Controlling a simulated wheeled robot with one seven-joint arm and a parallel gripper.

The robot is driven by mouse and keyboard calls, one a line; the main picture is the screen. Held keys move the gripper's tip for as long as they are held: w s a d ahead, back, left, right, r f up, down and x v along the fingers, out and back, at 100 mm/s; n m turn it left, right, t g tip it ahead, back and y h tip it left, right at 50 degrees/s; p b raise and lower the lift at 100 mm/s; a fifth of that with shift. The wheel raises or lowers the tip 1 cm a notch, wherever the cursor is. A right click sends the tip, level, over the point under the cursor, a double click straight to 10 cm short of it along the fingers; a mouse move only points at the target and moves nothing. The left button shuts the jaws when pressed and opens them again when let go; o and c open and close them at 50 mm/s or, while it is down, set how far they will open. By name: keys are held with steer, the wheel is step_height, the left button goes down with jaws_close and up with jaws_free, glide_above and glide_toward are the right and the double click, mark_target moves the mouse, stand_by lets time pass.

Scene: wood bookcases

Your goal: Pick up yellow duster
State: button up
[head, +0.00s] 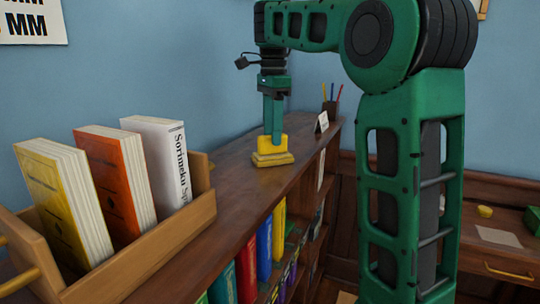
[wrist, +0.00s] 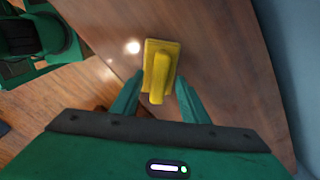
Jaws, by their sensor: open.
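The yellow duster (head: 272,158) lies on the top of the wood bookcase, with its flat base down and its raised handle up. My gripper (head: 273,140) points straight down right at the duster. In the wrist view the duster (wrist: 161,72) shows between and just past the fingertips of my open gripper (wrist: 160,90). One finger is on each side of its handle. I cannot tell whether either finger touches it.
A wooden book holder (head: 150,250) with several books stands on the near left of the bookcase top (head: 232,185). A pen cup (head: 331,108) and a small white card (head: 322,122) stand beyond the duster. A blue wall (head: 160,70) runs behind.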

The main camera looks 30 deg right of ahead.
mark_target(272, 148)
steer(key=shift+f, duration=1.15)
jaws_close()
